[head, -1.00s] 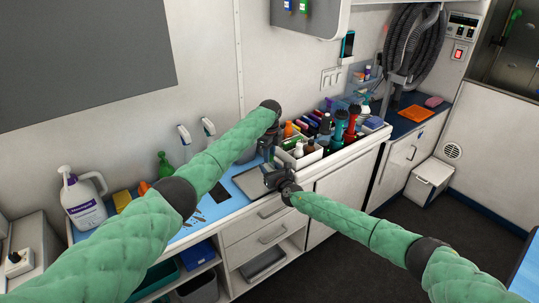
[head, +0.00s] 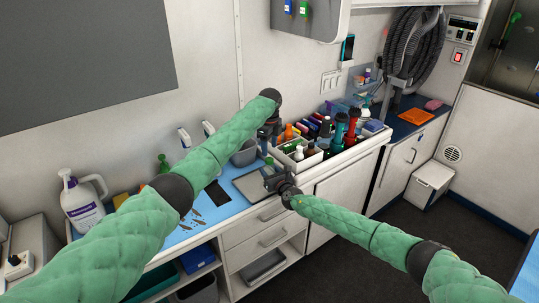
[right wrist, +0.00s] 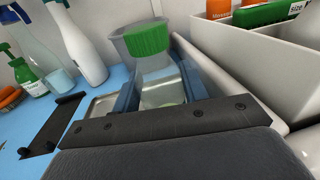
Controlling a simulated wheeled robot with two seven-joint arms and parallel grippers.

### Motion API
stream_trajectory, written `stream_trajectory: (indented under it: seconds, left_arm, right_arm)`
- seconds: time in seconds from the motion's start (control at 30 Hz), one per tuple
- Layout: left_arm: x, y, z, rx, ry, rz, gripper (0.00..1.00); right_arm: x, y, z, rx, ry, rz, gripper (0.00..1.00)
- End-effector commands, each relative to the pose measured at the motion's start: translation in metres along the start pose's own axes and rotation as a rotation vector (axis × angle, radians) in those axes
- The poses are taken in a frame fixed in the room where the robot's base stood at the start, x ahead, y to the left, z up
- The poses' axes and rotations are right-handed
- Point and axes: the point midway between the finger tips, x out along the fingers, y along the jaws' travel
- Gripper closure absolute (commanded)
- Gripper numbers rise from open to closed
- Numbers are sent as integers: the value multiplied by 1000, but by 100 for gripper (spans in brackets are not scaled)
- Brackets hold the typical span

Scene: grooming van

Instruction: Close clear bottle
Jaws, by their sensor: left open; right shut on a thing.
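My right gripper (head: 268,180) is shut on the clear bottle at the counter's front edge. In the right wrist view the see-through bottle (right wrist: 162,88) stands between the fingers of my right gripper (right wrist: 160,92). A ridged green cap (right wrist: 148,38) shows at the top of the bottle; I cannot tell whether it is seated. A small bit of the green cap (head: 269,160) also shows in the head view. My left gripper (head: 265,143) is open, above and behind the bottle. It looks empty, and its fingertips are hard to make out.
A grey cup (head: 244,154) stands behind the bottle. A white divided bin (head: 299,163) with small bottles is close on the right. A grey tray (head: 245,188) lies on the blue counter. White spray bottles (head: 184,138) stand by the wall.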

Motion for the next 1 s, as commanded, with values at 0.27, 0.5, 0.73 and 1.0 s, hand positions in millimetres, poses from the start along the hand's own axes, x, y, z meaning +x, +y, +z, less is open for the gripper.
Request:
stream_trajectory:
  seconds: [0.27,0.5,0.73,1.0]
  left_arm:
    - [-48,0,0,0,-1,-1,45]
    - [-64,0,1,0,-1,-1,45]
    - [-65,0,0,0,0,0,45]
    - [-65,0,0,0,0,0,45]
  right_arm:
    - [0,0,-1,0,1,-1,100]
    - [0,0,-1,0,1,-1,100]
    - [0,0,0,0,1,0,100]
    - [0,0,0,0,0,0,31]
